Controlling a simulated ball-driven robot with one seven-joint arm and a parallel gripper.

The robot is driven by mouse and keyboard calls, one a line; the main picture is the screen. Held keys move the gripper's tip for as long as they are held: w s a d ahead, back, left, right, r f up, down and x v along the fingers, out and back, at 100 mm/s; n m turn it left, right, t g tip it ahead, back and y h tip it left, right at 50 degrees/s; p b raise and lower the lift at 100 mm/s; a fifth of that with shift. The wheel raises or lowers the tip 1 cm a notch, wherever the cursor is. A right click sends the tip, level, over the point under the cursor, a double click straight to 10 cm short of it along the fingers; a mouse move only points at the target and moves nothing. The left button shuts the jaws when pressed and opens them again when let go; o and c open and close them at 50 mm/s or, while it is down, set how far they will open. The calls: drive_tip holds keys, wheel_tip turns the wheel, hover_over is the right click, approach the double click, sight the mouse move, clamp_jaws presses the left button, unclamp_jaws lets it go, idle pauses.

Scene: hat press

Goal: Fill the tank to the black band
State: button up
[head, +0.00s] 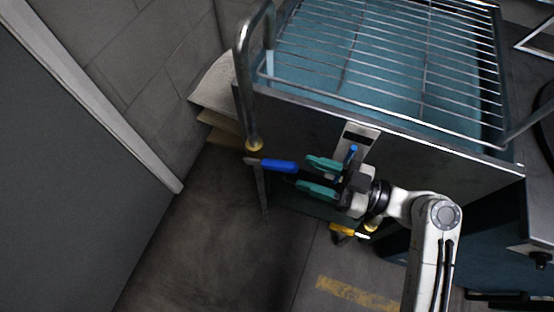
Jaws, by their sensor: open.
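The tank (400,65) is a steel box with a teal inside, under a wire rack. A pale plate (366,132) on its front wall bears a black band (356,142). A small blue piece (352,152) shows below the band; I cannot tell whether it is a level mark. A lever with a blue grip (279,165) sticks out near the tank's left front corner, by a metal post. My gripper (303,172) has teal fingers, apart and pointing left. The blue grip's right end is near or between the fingertips; contact cannot be told. The plate's lower part is hidden by my gripper.
A bent metal rail (243,75) rises at the tank's left corner. Pale stacked sheets or boards (214,95) lie behind it by the tiled wall. A grey panel (70,180) fills the left. Floor (215,235) between panel and tank is clear, with a yellow stripe (355,294).

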sight(275, 162)
drive_tip(key=x, duration=0.8)
drive_tip(key=shift+c, duration=0.5)
drive_tip(key=shift+f, duration=0.1)
clamp_jaws()
